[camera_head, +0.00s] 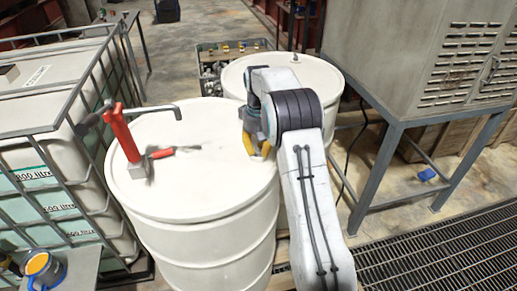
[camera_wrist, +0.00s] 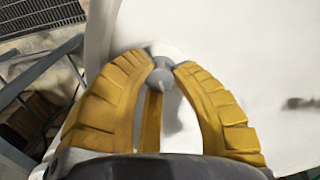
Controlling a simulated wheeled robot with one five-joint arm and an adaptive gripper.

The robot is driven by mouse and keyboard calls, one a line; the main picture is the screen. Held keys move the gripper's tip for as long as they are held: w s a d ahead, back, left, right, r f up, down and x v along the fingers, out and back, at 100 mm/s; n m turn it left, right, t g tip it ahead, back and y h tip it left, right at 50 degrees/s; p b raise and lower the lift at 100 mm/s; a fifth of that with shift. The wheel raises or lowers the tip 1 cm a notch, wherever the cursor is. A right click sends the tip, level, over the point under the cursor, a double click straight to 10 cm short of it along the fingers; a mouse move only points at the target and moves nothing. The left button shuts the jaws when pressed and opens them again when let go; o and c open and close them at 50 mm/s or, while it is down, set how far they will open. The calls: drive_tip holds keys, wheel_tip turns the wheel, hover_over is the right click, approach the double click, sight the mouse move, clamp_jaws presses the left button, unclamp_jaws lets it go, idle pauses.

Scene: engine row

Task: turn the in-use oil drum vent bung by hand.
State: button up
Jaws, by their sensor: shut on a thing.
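A white oil drum (camera_head: 185,205) stands in the middle of the head view, with a red hand pump (camera_head: 122,133) fitted on its lid. My gripper (camera_head: 257,150) points down at the right side of this lid, with its yellow fingers low over it. In the wrist view the yellow fingertips close around a small grey vent bung (camera_wrist: 160,76) on the white lid (camera_wrist: 265,65). The fingers touch it from both sides. In the head view the bung is hidden by the gripper.
A red-handled tool (camera_head: 170,152) lies on the lid near the pump. A second white drum (camera_head: 315,75) stands behind. A caged white tank (camera_head: 40,120) is at left. A grey cabinet on a frame (camera_head: 420,60) is at right, with floor grating (camera_head: 440,250) in front.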

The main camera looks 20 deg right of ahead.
clamp_jaws()
drive_tip(key=shift+m, duration=0.7)
drive_tip(key=o, duration=0.7)
unclamp_jaws()
